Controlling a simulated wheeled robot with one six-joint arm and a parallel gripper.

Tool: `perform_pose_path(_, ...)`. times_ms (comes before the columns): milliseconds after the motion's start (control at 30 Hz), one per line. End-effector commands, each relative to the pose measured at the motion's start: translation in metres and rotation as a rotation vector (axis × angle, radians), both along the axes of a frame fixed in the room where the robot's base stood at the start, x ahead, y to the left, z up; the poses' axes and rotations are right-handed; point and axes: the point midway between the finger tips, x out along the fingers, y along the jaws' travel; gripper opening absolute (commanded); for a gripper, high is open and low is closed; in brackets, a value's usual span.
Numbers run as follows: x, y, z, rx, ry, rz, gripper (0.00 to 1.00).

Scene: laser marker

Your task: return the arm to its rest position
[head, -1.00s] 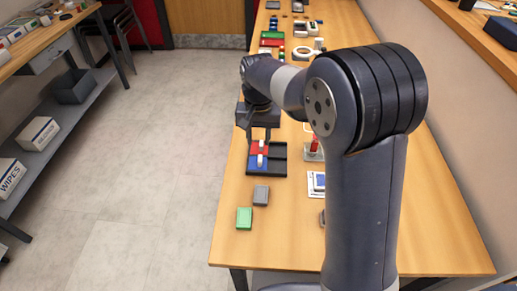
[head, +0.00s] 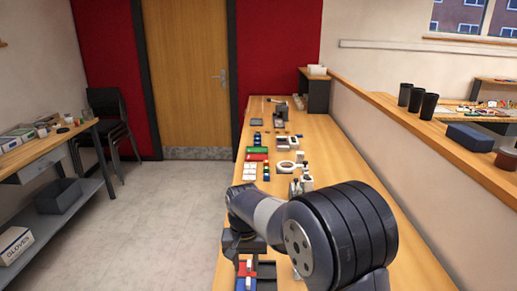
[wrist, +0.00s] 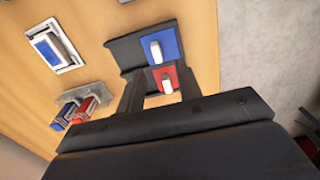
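My gripper (head: 246,263) hangs over the near part of the long wooden bench, at the bottom of the head view. In the wrist view its two dark fingers (wrist: 161,74) stand apart with nothing seen between them except what lies beyond. Past the fingers is a black tray (wrist: 126,50) holding a blue piece (wrist: 173,39) and a red piece (wrist: 181,75), each with a white part on top. The tray (head: 267,271) is cut off by the lower edge of the head view. My bent arm covers much of the near bench.
A white-framed item (wrist: 57,46) and a grey stand with red and blue pieces (wrist: 82,106) lie beside the tray. Floor (head: 165,215) left of the bench is clear.

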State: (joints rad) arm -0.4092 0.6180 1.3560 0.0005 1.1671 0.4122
Motion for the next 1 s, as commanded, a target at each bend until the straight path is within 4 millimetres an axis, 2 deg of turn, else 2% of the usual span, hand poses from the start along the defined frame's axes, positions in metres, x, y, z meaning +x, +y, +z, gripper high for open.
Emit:
perform_pose_path(33,-0.001,-0.001,-0.011,-0.002,0.005,0.0,0.34)
perform_pose_path(200,-0.001,-0.001,-0.042,-0.002,0.004,0.0,0.34)
perform_pose_path(367,0.0,-0.001,-0.063,-0.002,0.002,-0.001,0.34)
perform_pose_path(567,0.0,-0.012,-0.062,-0.001,0.0,-0.001,0.34)
perform_pose_path(1000,0.001,-0.014,-0.06,0.0,-0.001,-0.001,0.34)
